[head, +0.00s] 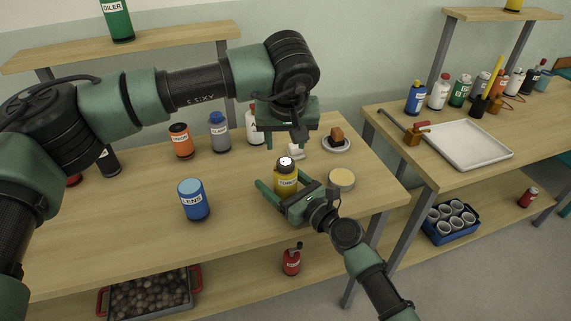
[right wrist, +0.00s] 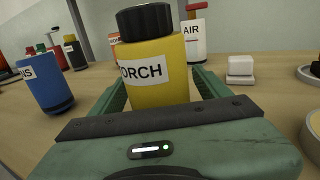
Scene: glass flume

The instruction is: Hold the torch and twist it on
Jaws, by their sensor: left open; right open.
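The torch (head: 286,183) is a yellow cylinder with a dark cap, standing upright on the workbench. In the right wrist view the torch (right wrist: 157,75) stands between the fingers, its label turned to the camera and partly cut off. My right gripper (head: 283,190) is low at the bench, open, with one finger on each side of the torch. Whether either finger touches it is unclear. My left gripper (head: 287,139) is open above the torch, fingers pointing down, apart from the cap. Its fingers are partly hidden by the wrist.
A blue LENS container (head: 194,202) stands left of the torch, and a round tan-topped tin (head: 341,180) to its right. Behind are an orange bottle (head: 181,141), a grey bottle (head: 219,132) and a small white block (head: 296,150). The bench front is clear.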

